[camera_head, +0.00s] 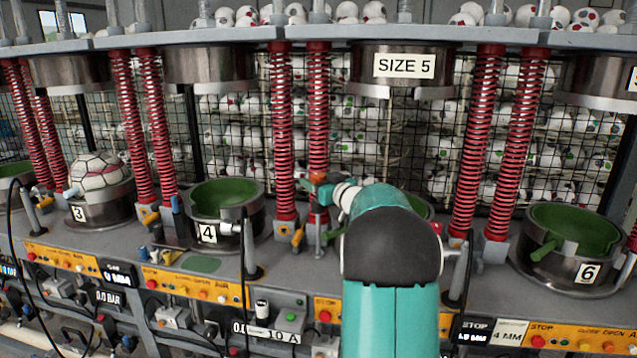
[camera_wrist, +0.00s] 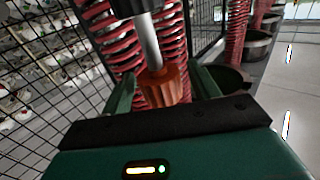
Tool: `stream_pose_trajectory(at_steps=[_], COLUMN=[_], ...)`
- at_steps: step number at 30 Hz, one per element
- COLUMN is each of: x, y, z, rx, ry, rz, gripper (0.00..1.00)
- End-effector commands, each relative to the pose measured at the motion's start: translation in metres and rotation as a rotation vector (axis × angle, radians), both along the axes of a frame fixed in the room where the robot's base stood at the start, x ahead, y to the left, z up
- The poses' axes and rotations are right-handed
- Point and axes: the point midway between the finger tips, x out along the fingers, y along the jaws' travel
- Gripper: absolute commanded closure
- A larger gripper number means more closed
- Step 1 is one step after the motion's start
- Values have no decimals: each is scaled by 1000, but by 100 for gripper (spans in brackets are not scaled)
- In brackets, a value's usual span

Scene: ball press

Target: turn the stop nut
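The stop nut is an orange ribbed collar (camera_wrist: 163,88) on a grey vertical rod, with red springs behind it in the wrist view. In the head view the orange nut (camera_head: 318,177) is small and partly hidden at my gripper's tip. My gripper (camera_wrist: 163,82) has its two green fingers on either side of the nut, with the nut between them. The fingers look slightly apart from the nut's sides; light contact cannot be ruled out. In the head view my gripper (camera_head: 322,187) is at the rod, in front of a red spring.
The press frame with red springs (camera_head: 281,130) stands close around the nut. A green-lined cup marked 4 (camera_head: 209,234) is at left, a cup marked 6 (camera_head: 588,272) at right. A ball (camera_head: 96,172) sits in cup 3. Wire mesh (camera_wrist: 60,60) is at left in the wrist view.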

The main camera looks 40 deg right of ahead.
Motion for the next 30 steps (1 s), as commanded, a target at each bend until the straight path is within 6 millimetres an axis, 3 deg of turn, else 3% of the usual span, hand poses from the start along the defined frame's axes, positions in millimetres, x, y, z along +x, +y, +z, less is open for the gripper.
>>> stream_pose_trajectory(at_steps=[8,13,30], x=[0,-14,-125], y=[0,1,11], z=[-1,0,0], rx=[0,0,0], ry=[1,2,1], rz=[0,-2,-2], gripper=[39,39,39])
